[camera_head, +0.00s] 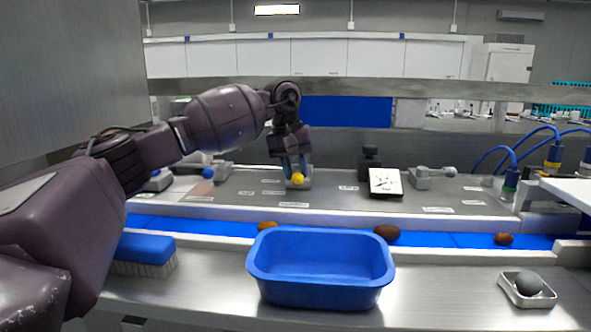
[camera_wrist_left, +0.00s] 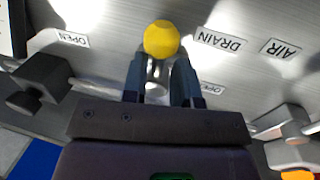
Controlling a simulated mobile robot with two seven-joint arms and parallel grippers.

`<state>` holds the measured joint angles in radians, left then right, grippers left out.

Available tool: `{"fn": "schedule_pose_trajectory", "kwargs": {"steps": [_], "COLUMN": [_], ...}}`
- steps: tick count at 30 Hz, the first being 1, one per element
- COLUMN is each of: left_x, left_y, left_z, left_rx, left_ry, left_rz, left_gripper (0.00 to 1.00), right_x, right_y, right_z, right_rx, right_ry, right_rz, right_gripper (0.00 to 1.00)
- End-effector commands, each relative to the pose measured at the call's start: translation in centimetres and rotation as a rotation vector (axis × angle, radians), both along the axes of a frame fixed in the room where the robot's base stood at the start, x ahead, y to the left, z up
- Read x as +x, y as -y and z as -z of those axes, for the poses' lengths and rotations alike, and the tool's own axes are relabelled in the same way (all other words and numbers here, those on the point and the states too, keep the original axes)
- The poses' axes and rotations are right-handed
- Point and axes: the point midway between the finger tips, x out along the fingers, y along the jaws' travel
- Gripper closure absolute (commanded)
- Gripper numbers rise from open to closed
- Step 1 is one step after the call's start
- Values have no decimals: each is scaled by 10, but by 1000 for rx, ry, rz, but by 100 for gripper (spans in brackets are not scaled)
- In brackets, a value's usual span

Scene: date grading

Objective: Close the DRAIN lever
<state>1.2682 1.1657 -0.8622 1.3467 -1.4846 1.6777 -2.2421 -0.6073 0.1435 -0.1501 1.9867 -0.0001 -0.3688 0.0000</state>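The lever with a yellow ball knob (camera_head: 298,178) stands on the grey panel at the back. In the left wrist view its yellow knob (camera_wrist_left: 162,40) shows at my fingertips, with the DRAIN label (camera_wrist_left: 222,41) beside it. My left gripper (camera_head: 297,168) points down at this lever. In the left wrist view my left gripper's fingers (camera_wrist_left: 160,72) lie on both sides of the lever, just behind the knob. Whether they press on it cannot be told. The lever's base is partly hidden by the fingers. My right gripper is in neither view.
A blue-knobbed lever (camera_head: 208,172) is to the left, and a grey lever (camera_head: 432,173) to the right. A blue tub (camera_head: 320,290) stands in front of the blue conveyor (camera_head: 450,240), which carries several dates. A brush (camera_head: 145,252) lies left, a small tray (camera_head: 508,292) right.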

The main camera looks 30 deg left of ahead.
Motion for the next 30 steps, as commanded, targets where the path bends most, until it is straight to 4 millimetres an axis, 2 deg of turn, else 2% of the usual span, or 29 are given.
{"fn": "schedule_pose_trajectory", "kwargs": {"steps": [2, 10, 14, 30], "left_x": [1, 1, 0, -7], "left_y": [0, 0, -1, -16], "left_z": [-5, -3, -9, -95], "left_rx": [-4, -1, -1, -2], "left_ry": [14, 5, 6, 9], "left_rz": [-2, -1, -1, 0], "left_gripper": [63, 63, 63, 63], "right_x": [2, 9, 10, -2], "right_y": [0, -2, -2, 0], "right_z": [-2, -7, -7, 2], "right_rx": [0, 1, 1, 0], "right_ry": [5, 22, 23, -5], "right_rz": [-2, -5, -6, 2], "right_gripper": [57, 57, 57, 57]}}
